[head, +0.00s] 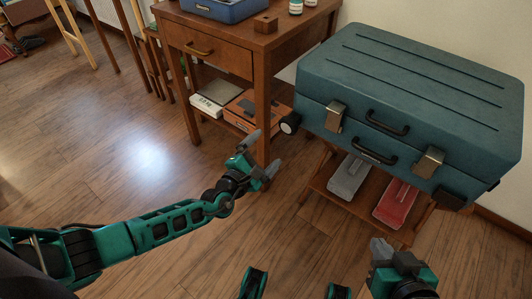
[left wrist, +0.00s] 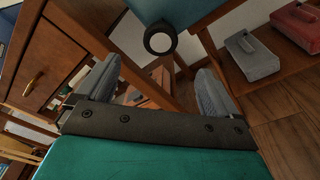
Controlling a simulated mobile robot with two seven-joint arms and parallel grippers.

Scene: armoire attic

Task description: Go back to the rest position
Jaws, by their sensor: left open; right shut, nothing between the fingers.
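My left gripper (head: 262,155) is in the middle of the head view, at the end of my outstretched teal arm. Its grey fingers are spread apart, with nothing held between them. In the left wrist view both fingers (left wrist: 160,88) show, one on each side, with table parts and floor seen beyond the gap. My right gripper (head: 382,250) is at the lower right of the head view, in front of the suitcase stand. Its grey fingers are together and hold nothing visible.
A closed teal suitcase (head: 405,75) rests on a wooden stand (head: 325,185) with a grey case (head: 350,177) and red case (head: 396,203) below. A wooden drawer table (head: 220,52) stands behind my left gripper; a black round-faced object (head: 289,124) is close by.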

